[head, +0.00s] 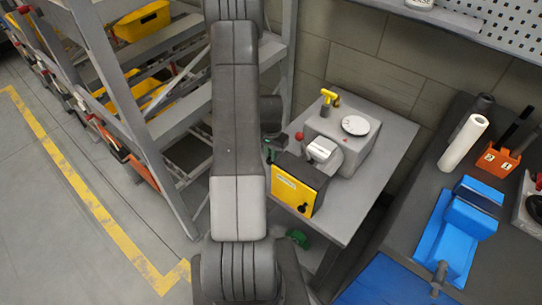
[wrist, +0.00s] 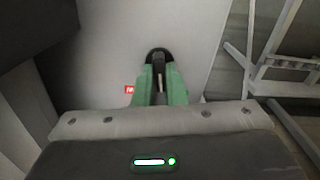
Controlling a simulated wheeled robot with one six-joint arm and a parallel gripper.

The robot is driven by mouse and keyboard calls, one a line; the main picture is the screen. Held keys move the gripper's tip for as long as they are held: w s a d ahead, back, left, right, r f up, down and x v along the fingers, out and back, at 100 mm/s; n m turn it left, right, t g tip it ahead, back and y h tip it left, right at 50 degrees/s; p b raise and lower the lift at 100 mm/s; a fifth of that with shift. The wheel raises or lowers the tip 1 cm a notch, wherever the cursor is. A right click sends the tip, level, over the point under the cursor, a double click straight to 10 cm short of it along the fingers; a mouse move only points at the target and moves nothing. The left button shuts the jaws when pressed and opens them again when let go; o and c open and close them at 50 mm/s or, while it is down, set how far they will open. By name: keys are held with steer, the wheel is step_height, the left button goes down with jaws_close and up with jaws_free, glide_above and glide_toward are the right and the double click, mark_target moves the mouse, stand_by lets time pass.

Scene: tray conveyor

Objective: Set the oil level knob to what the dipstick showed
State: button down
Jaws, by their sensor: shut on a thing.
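A grey machine (head: 365,147) stands on a grey table, with a yellow T-shaped handle (head: 328,97), like a dipstick's, upright at its back left. My gripper (head: 268,155), partly hidden by my arm in the head view, is at the machine's left side. In the wrist view its green fingers (wrist: 160,82) are shut on a dark rounded, knob-like thing (wrist: 158,55) against a pale grey face. No scale or setting can be read.
A yellow-fronted box (head: 293,192) with a black knob stands at the table's front, close to my gripper. A grey shelf rack (head: 150,125) stands left. A dark bench at right holds a blue vise-like thing (head: 468,222), a white roll (head: 463,142) and an orange holder (head: 497,160).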

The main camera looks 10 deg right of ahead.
steer(key=n+b, duration=0.2)
steer(key=n, duration=0.2)
steer(key=shift+f+b, duration=0.15)
steer(key=shift+b, duration=0.15)
steer(key=shift+a+n+b, duration=0.1)
steer(key=shift+n+b, duration=0.5)
steer(key=shift+n, duration=0.8)
steer(key=c, duration=1.5)
jaws_free()
step_height(320, 180, up, 14)
steer(key=shift+r+p, duration=0.1)
steer(key=shift+p, duration=0.2)
